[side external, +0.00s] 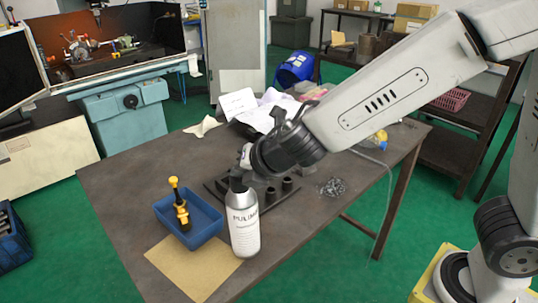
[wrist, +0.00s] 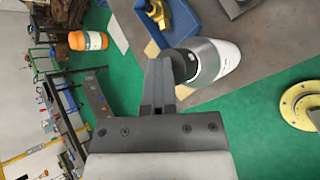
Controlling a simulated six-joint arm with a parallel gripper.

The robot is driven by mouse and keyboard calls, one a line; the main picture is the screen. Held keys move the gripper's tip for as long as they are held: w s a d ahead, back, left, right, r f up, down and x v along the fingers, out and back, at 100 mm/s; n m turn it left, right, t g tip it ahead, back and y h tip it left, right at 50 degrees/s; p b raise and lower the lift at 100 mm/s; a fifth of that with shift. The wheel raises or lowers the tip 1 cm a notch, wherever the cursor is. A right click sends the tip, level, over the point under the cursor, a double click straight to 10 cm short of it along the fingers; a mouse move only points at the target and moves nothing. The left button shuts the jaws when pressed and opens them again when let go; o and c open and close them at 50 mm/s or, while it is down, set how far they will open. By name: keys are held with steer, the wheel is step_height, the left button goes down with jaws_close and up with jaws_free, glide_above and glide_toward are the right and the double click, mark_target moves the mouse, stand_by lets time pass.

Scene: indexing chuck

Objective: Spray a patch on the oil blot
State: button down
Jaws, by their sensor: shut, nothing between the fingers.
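A white spray can (side external: 244,225) with a grey top and dark lettering stands upright near the front edge of the brown table. It also shows in the wrist view (wrist: 222,60), its dark grey top end close beside my fingertips. My gripper (side external: 240,178) is at the top of the can in the side view. In the wrist view my gripper (wrist: 160,68) has its two dark fingers together with nothing between them. I cannot tell whether they touch the can. I cannot make out an oil blot in either view.
A blue tray (side external: 207,233) holding a yellow and black tool (side external: 181,205) is left of the can. A tan sheet (side external: 168,262) lies at the front edge. A dark fixture plate (side external: 270,203) with black cylinders is behind the can. Small metal parts (side external: 333,187) lie to the right.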

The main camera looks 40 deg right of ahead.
mark_target(251, 197)
steer(key=s+f, duration=0.1)
steer(key=f, duration=0.2)
steer(key=shift+s+d+g, duration=0.4)
steer(key=shift+r, duration=0.15)
steer(key=shift+w+r, duration=0.15)
steer(key=shift+r, duration=2.85)
steer(key=shift+w+r, duration=0.1)
steer(key=shift+r, duration=0.05)
steer(key=shift+w+a+r, duration=0.1)
steer(key=shift+w+r, duration=0.1)
steer(key=shift+r, duration=0.65)
steer(key=shift+w+a+r, duration=0.1)
steer(key=shift+w+r, duration=0.1)
steer(key=shift+r, duration=0.6)
steer(key=shift+w+a+r, duration=0.1)
steer(key=shift+a+r, duration=0.05)
steer(key=shift+r, duration=0.65)
steer(key=shift+f, duration=0.15)
